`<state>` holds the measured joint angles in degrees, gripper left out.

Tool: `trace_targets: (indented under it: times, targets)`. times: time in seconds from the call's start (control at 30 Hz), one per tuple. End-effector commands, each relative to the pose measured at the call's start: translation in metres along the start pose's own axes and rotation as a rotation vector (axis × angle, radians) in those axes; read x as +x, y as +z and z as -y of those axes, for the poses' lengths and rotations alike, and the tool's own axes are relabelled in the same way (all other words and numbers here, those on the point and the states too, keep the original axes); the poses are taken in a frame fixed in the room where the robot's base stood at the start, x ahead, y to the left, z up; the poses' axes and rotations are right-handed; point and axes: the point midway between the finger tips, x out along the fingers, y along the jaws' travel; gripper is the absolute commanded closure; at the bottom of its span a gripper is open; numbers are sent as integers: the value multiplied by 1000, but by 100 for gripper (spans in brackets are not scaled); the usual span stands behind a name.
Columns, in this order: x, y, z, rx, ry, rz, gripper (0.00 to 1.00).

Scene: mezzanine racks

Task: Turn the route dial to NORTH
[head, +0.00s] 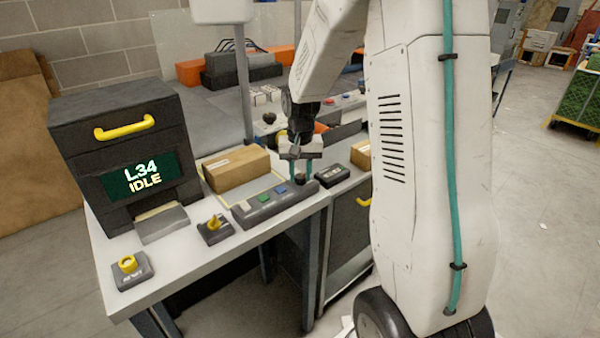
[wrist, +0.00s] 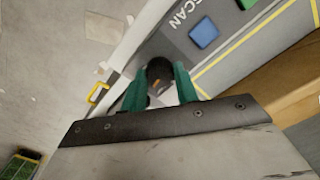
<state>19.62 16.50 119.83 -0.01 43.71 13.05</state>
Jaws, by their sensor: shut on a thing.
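A long grey button panel (head: 275,208) lies along the front of the light bench. A dark round dial (wrist: 159,66) with a small orange mark stands at its right end, close to the blue button. My gripper (head: 301,176) points down over that end, with its two green fingers on either side of the dial. In the wrist view my gripper (wrist: 161,74) is shut on the dial. Its lettering and any NORTH mark are not readable, so I cannot tell where it points.
Small boxes with a yellow knob (head: 128,264) and a yellow lever (head: 214,222) sit to the left. A dark cabinet (head: 70,135) reads "L34 IDLE". A cardboard box (head: 236,168) stands behind the panel. A small black box (head: 335,172) is just right of my gripper.

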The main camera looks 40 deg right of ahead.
Motion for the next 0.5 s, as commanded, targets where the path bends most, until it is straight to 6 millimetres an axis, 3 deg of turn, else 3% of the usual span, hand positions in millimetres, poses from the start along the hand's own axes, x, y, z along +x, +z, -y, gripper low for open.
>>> trace_targets:
  times: [0.5]
  targets:
    - [-1,-1,0,190,-1,-3,93]
